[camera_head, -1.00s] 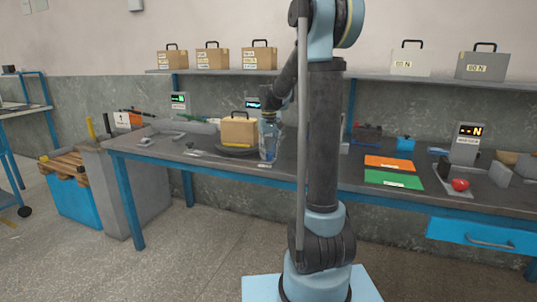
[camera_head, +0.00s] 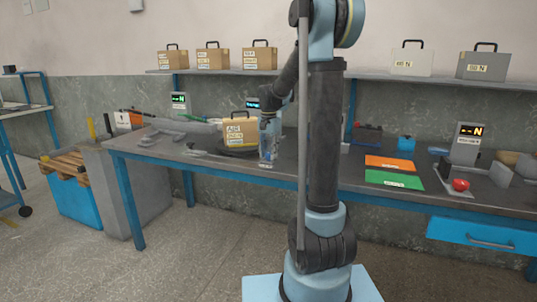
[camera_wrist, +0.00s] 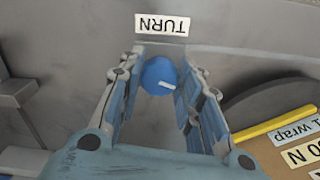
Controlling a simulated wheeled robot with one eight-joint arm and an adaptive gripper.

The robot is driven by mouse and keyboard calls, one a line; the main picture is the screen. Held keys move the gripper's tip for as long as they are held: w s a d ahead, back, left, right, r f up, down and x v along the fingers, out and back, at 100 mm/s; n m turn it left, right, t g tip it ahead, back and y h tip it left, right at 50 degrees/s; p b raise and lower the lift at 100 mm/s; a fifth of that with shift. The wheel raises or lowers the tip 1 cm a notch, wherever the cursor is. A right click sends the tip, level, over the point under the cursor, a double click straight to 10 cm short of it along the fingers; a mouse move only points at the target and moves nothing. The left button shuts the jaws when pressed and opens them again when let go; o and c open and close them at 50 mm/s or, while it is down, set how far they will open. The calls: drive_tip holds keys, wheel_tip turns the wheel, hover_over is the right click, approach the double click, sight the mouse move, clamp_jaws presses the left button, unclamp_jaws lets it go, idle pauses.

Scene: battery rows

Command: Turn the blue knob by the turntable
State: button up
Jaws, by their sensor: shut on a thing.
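In the head view my gripper (camera_head: 268,152) is lowered to the bench and hides the knob. A "TURN" label (camera_wrist: 161,25) lies just beyond the knob. The dark turntable (camera_wrist: 238,108) is to the right in the wrist view. In the head view a tan handled box (camera_head: 239,132) with several labels stands on the turntable (camera_head: 237,153), left of my gripper.
Two small displays (camera_head: 179,99) stand at the back of the bench. Orange (camera_head: 390,163) and green (camera_head: 394,180) mats lie to the right, with a scale-like unit (camera_head: 467,143) and red knob (camera_head: 461,184) beyond. Boxes (camera_head: 263,56) line the shelf above.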

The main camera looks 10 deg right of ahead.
sight(268, 153)
drive_tip(key=shift+a+m, duration=0.1)
drive_tip(key=shift+m, duration=0.7)
drive_tip(key=o, duration=1.1)
drive_tip(key=shift+c, duration=0.2)
wheel_tip(268, 153, up, 12)
